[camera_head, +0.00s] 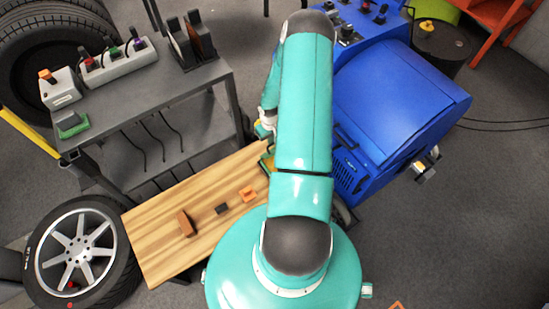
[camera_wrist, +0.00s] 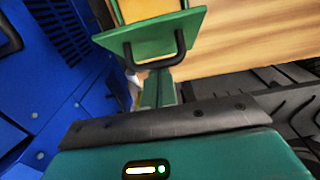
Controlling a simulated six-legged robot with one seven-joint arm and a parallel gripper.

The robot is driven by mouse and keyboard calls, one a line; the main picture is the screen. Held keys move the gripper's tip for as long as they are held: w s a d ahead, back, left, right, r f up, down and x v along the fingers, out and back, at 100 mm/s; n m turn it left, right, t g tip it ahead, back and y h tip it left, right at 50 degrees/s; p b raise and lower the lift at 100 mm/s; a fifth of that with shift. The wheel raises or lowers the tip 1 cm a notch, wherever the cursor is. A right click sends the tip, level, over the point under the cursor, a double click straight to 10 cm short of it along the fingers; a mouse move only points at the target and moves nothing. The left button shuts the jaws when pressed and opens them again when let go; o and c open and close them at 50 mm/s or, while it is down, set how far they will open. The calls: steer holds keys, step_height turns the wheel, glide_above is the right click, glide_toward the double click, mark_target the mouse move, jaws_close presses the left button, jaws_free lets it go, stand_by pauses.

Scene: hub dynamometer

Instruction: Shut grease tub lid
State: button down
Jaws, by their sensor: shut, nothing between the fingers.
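The grease tub shows at the top of the wrist view as a green rimmed piece (camera_wrist: 150,36) around a yellow area (camera_wrist: 148,8), cut off by the frame edge. A black loop handle (camera_wrist: 182,58) is on its near side. I cannot tell for sure how far the lid is open. My gripper (camera_wrist: 160,75) is shut and empty, its green fingers just below the handle in the picture; I cannot tell if they touch it. In the head view a yellow-green edge of the tub (camera_head: 266,161) peeks out left of my arm, which hides the rest and my gripper.
The wooden bench top (camera_head: 160,222) carries a brown block (camera_head: 186,223), a small dark block (camera_head: 221,208) and an orange piece (camera_head: 249,193). A blue machine (camera_head: 390,100) stands close on the right. A grey shelf unit (camera_head: 150,95) and a wheel (camera_head: 78,255) stand left.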

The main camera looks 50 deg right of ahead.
steer(key=shift+s+a+f, duration=0.15)
steer(key=shift+s+f, duration=0.1)
steer(key=shift+s, duration=0.3)
steer(key=shift+s+a+f, duration=0.2)
steer(key=shift+s, duration=0.35)
steer(key=shift+s+a+f, duration=0.15)
steer(key=shift+s+f, duration=0.1)
steer(key=shift+s, duration=0.3)
steer(key=shift+s+a+f, duration=0.2)
steer(key=shift+s+f, duration=0.15)
steer(key=shift+s, duration=0.2)
steer(key=shift+s+a+f, duration=0.15)
steer(key=shift+s+f, duration=0.2)
steer(key=shift+s, duration=0.15)
steer(key=shift+s+a+f, duration=0.2)
steer(key=shift+s+f, duration=0.55)
step_height(320, 180, up, 7)
steer(key=shift+w, duration=0.1)
